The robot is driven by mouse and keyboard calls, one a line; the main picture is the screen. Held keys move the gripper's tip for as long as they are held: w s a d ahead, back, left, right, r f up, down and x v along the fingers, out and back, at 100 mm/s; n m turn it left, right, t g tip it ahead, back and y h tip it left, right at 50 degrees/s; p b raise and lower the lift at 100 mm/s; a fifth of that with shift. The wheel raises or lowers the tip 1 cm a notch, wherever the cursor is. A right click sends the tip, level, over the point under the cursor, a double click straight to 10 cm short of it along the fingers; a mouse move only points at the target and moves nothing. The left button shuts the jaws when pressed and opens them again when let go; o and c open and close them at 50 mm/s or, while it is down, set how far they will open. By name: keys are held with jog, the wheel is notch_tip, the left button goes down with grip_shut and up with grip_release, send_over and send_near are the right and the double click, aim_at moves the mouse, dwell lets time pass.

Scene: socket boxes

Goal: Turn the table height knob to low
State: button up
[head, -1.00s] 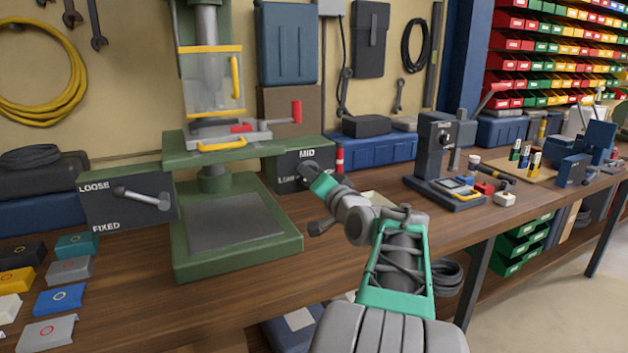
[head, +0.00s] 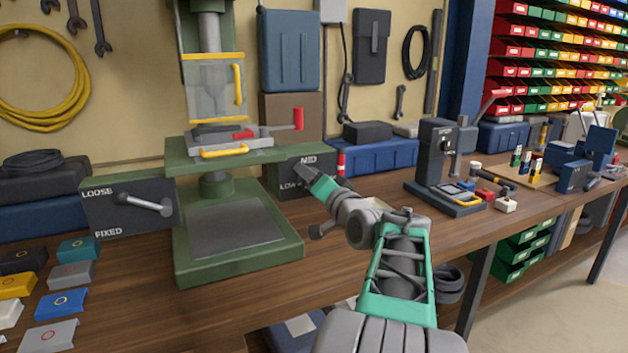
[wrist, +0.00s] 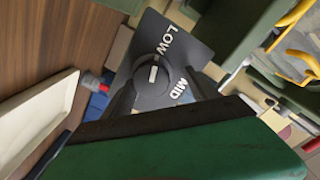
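A dark panel (head: 285,184) with LOW and MID labels stands on the right side of the green press. In the wrist view, the round dark knob (wrist: 152,73) with a white pointer mark is on this panel (wrist: 190,52). The mark is roughly upright in that picture, with LOW above it and MID to its lower right. My gripper (head: 306,174) is in front of the panel and hides the knob in the head view. In the wrist view my gripper (wrist: 161,88) has its two dark fingers apart, one to each side below the knob. Contact is unclear.
The press's left panel (head: 130,208) reads LOOSE and FIXED and has a lever. A red-capped bottle (head: 341,162) stands right of the knob panel. A pale tray (wrist: 40,120) lies near my gripper. A grey device (head: 437,155) stands farther right.

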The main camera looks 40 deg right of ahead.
jog(key=f+b+v, duration=0.2)
jog(key=v, duration=0.6)
jog(key=w+d+r+n, duration=0.1)
jog(key=w+d+n, duration=0.1)
jog(key=w+n, duration=0.5)
jog(key=n, duration=0.2)
jog(key=shift+w+d+n, duration=0.2)
jog(key=shift+d+n, duration=0.05)
jog(key=shift+n, duration=0.15)
jog(key=shift+r, duration=0.1)
jog(key=shift+c, duration=0.2)
